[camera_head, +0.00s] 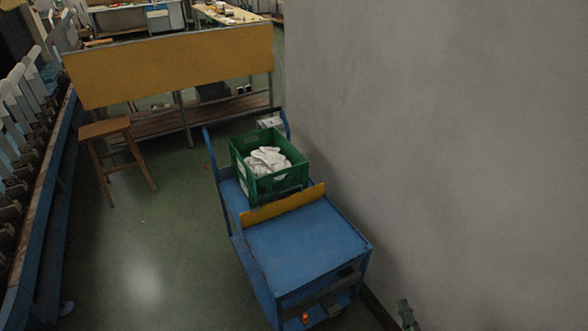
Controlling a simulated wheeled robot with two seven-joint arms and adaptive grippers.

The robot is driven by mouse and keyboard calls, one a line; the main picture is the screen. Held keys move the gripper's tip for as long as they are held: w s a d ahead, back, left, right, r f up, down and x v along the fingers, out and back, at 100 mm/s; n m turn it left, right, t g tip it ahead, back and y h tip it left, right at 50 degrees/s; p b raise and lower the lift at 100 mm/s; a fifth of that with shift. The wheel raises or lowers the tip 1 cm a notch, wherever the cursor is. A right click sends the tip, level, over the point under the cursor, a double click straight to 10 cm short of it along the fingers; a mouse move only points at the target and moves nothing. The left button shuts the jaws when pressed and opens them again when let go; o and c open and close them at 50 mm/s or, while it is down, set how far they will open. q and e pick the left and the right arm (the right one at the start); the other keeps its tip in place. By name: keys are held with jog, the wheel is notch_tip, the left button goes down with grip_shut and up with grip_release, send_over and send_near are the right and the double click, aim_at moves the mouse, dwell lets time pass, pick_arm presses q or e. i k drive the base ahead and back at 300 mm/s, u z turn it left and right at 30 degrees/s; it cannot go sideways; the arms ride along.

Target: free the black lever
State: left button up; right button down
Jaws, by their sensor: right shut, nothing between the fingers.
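I cannot make out a black lever anywhere in the head view. A long machine with a blue frame (52,215) runs along the left edge, with a row of pale upright forms (22,103) and dark parts below them. My right gripper (405,308) shows small at the bottom edge, right of the blue cart and in front of the grey wall. It is shut and empty, far from the machine. My left gripper is not in view.
A blue cart (305,245) stands beside the grey wall (440,130) and carries a green crate (283,183) of white cloth (266,160). A wooden stool (104,128) stands before a yellow-topped bench (170,68). The green floor (145,250) between machine and cart is clear.

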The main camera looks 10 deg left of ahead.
aim_at(263, 190)
jog(key=i, duration=1)
jog(key=u, duration=1.2)
